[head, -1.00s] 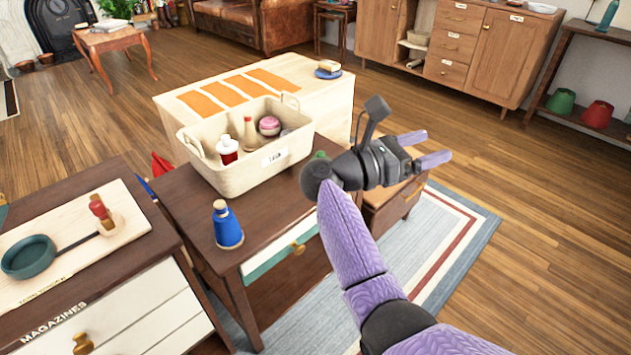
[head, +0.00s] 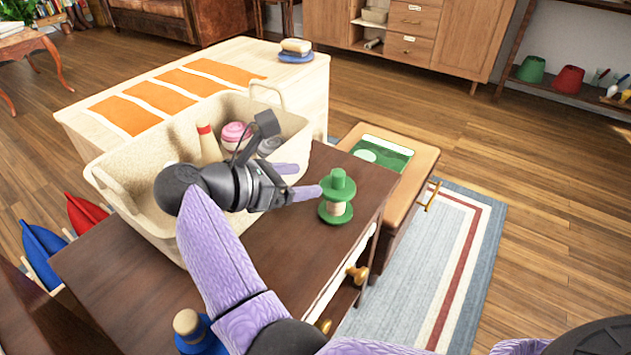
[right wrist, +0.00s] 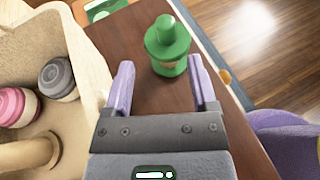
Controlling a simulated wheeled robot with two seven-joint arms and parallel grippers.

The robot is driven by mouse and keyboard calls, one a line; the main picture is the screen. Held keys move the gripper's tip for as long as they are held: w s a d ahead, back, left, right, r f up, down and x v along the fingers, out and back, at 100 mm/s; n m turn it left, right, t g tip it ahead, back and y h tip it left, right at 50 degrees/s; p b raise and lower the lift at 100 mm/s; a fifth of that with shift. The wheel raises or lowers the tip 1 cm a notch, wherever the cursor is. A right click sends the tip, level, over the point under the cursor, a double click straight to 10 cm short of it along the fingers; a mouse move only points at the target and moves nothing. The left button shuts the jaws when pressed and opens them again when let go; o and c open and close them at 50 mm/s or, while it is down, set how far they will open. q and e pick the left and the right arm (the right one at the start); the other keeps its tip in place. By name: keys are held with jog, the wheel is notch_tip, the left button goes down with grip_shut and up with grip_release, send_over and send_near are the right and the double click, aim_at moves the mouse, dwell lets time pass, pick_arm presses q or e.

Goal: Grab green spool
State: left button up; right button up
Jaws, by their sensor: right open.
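The green spool (head: 337,197) stands upright near the right end of the dark brown table (head: 265,250), with pale thread or wood between its green flanges. My right gripper (head: 308,181) is open and empty, just left of the spool in the head view. In the right wrist view the spool (right wrist: 167,46) shows ahead of the open fingers (right wrist: 160,88), between their lines and a little toward the right one. I cannot tell whether a finger touches it. My left gripper is not in view.
A cream basket (head: 130,175) with bottles and jars stands close left of my right gripper; its wall also shows in the right wrist view (right wrist: 75,30). A blue spool-like item (head: 200,335) stands at the table's front.

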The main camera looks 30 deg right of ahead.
aim_at(332, 181)
jog(key=x, duration=0.2)
jog(key=b+x, duration=0.1)
jog(key=x, duration=0.1)
jog(key=b+x, duration=0.1)
jog(key=x, duration=0.1)
jog(key=shift+s+d+f, duration=0.2)
jog(key=shift+s, duration=0.15)
jog(key=b+x, duration=0.1)
jog(key=x, duration=0.2)
jog(key=shift+d+r+b, duration=0.2)
jog(key=shift+r+b, duration=0.1)
jog(key=shift+b, duration=0.05)
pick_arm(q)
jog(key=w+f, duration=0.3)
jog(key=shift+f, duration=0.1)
pick_arm(e)
jog(key=shift+s, duration=0.1)
grip_shut()
